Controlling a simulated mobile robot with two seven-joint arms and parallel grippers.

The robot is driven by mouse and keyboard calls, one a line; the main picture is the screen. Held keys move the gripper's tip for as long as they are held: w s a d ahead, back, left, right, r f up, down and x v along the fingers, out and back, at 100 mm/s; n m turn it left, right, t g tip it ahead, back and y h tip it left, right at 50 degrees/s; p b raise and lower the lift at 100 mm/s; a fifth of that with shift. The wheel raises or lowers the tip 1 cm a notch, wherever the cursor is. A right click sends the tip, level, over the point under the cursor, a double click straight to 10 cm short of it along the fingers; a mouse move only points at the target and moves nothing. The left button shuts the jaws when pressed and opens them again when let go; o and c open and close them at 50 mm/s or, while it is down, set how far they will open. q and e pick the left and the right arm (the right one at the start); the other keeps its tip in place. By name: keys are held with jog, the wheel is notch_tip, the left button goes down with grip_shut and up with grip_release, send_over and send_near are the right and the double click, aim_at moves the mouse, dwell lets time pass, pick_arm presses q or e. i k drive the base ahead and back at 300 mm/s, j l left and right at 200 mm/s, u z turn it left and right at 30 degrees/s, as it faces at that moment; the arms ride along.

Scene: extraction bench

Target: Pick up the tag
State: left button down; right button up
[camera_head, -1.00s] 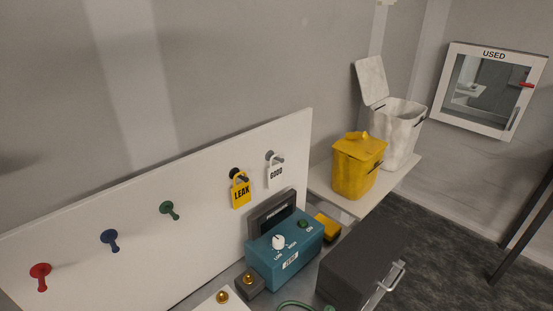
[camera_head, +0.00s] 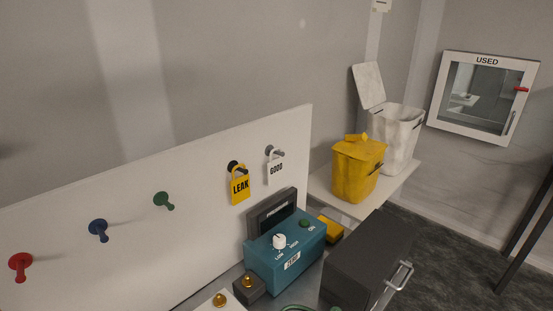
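Two tags hang on pegs at the right part of the white board. The yellow tag (camera_head: 240,186) reads LEAK and hangs on a dark peg. The white tag (camera_head: 276,169) reads GOOD and hangs on a grey peg to its right. Both hang free above the teal device, with nothing touching them from the front. Neither of my grippers shows in the head view.
The white board (camera_head: 130,240) also bears red (camera_head: 20,263), blue (camera_head: 98,229) and green (camera_head: 163,200) pegs. A teal device (camera_head: 285,249), a dark box with a handle (camera_head: 368,258), a yellow bin (camera_head: 356,172) and a white bin (camera_head: 397,138) stand right. A USED cabinet (camera_head: 450,96) hangs on the wall.

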aim_at(240, 187)
jog(key=i+l+u, duration=0.2)
jog(key=i+l, duration=0.2)
jog(key=l, duration=0.25)
jog(key=i+l, duration=0.2)
jog(key=l, duration=0.15)
jog(key=i+l+u, duration=0.15)
jog(key=l, duration=0.2)
jog(key=i+l+u, duration=0.1)
jog(key=l, duration=0.3)
jog(key=i+j, duration=0.05)
jog(key=i, duration=0.05)
